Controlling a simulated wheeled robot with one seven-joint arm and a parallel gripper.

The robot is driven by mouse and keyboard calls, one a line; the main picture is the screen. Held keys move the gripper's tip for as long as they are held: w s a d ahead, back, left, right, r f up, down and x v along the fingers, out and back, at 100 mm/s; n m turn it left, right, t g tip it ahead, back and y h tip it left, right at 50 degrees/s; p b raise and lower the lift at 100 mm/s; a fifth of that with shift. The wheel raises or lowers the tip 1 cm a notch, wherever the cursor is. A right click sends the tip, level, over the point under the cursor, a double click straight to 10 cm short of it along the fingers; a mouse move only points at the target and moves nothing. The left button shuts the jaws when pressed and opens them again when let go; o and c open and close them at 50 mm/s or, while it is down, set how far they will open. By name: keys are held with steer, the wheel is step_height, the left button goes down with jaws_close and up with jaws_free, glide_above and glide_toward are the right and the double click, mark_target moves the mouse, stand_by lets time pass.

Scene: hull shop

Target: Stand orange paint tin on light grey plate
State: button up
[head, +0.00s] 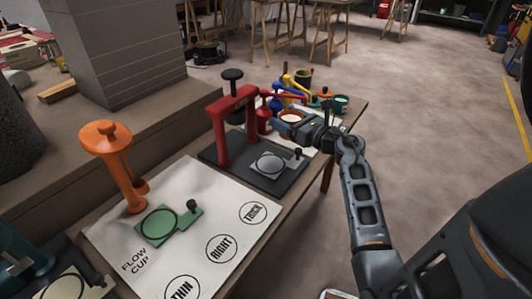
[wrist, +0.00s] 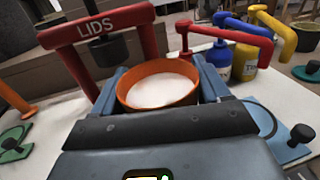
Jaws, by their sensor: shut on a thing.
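The orange paint tin (head: 291,117), open and full of white paint, is upright between the fingers of my gripper (head: 292,122). In the wrist view the tin (wrist: 160,90) has a blue-grey finger of my gripper (wrist: 160,95) on each side, shut on it. The tin's lower part is hidden, so its height over the table cannot be told. The light grey plate (head: 269,165), with a ring mark and a dark knob, lies on the dark base of the red press, nearer the head camera than the tin. Nothing stands on it.
The red press frame (head: 222,135), marked LIDS in the wrist view, stands left of the tin. Blue and yellow pumps (head: 295,85) stand behind it. A blue plate (wrist: 262,118) lies right of my gripper. An orange flow-cup stand (head: 118,165) and green plate (head: 165,227) are at the left.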

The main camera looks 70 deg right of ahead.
steer(key=w+a+f, duration=0.2)
steer(key=a, duration=0.1)
steer(key=w+a+f+b, duration=0.1)
steer(key=w+a+f, duration=0.1)
steer(key=shift+w+a, duration=0.1)
steer(key=shift+a, duration=0.05)
steer(key=shift+w+a+f, duration=0.1)
steer(key=shift+f, duration=0.2)
steer(key=shift+f+b, duration=0.95)
steer(key=shift+f, duration=0.8)
steer(key=shift+f, duration=0.15)
steer(key=o, duration=1.2)
